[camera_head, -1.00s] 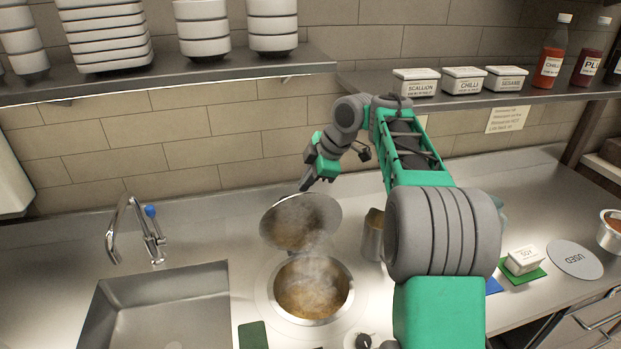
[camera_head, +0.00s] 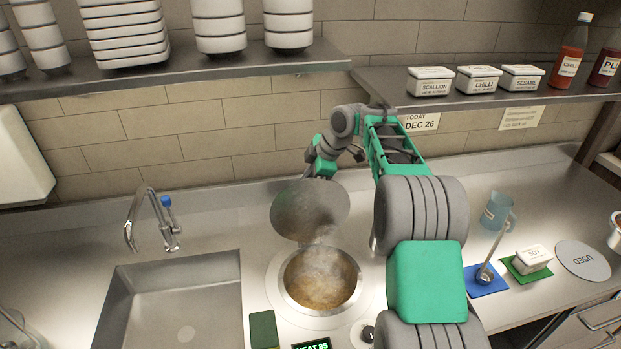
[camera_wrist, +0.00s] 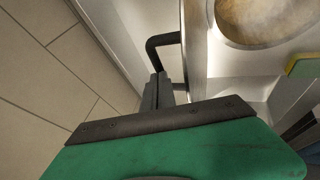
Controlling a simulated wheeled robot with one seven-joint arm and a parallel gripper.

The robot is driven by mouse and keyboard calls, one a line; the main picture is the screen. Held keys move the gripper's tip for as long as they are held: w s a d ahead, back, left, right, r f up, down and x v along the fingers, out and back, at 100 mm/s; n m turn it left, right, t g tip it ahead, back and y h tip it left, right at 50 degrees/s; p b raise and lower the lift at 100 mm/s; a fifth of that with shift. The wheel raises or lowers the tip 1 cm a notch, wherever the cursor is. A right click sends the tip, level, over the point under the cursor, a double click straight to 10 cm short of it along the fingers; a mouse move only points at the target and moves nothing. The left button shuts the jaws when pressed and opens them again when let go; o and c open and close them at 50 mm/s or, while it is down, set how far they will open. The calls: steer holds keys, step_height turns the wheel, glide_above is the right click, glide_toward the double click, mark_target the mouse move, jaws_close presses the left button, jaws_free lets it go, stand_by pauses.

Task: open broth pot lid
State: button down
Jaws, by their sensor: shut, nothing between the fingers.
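The broth pot (camera_head: 318,279) is a round well sunk in the steel counter, with steaming brown broth showing. Its round metal lid (camera_head: 310,208) stands raised on edge behind the well, underside facing the head camera. In the wrist view the lid (camera_wrist: 194,50) shows nearly edge-on beside the pot opening (camera_wrist: 268,18). The lid's black bar handle (camera_wrist: 160,48) sticks out from its back. My gripper (camera_wrist: 158,92) is shut and empty, with its fingertips close to the handle; whether they touch it I cannot tell. In the head view my gripper (camera_head: 322,172) is partly hidden behind the lid.
A sink (camera_head: 185,300) with a tap (camera_head: 150,220) lies to the left. A ladle on a blue mat (camera_head: 487,282), a soy tub (camera_head: 532,258) and a blue jug (camera_head: 497,210) stand right of my arm. Shelves with bowls and tubs (camera_head: 430,80) hang above.

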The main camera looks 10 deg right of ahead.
steer(key=shift+w+f, duration=0.15)
steer(key=shift+w, duration=0.55)
steer(key=w+r+p+v, duration=0.1)
steer(key=w+p+v, duration=0.1)
steer(key=v, duration=0.8)
steer(key=s+a+r+m+h+b, duration=0.1)
steer(key=s+a+m, duration=0.25)
steer(key=s, duration=0.35)
steer(key=s+a+r+m+b, duration=0.1)
steer(key=s+a+r+m, duration=0.1)
steer(key=s+m, duration=0.35)
steer(key=s+d+f+m+h+b, duration=0.1)
steer(key=s+f+m, duration=0.3)
steer(key=s, duration=0.7)
steer(key=s+d+f+m+h+b, duration=0.1)
steer(key=s+f+m, duration=0.3)
steer(key=s+f, duration=0.4)
steer(key=s+d+h, duration=0.1)
steer(key=s, duration=0.2)
steer(key=shift+s+f+m, duration=0.3)
steer(key=shift+f+m, duration=0.05)
steer(key=shift+m, duration=0.05)
steer(key=shift+d, duration=0.1)
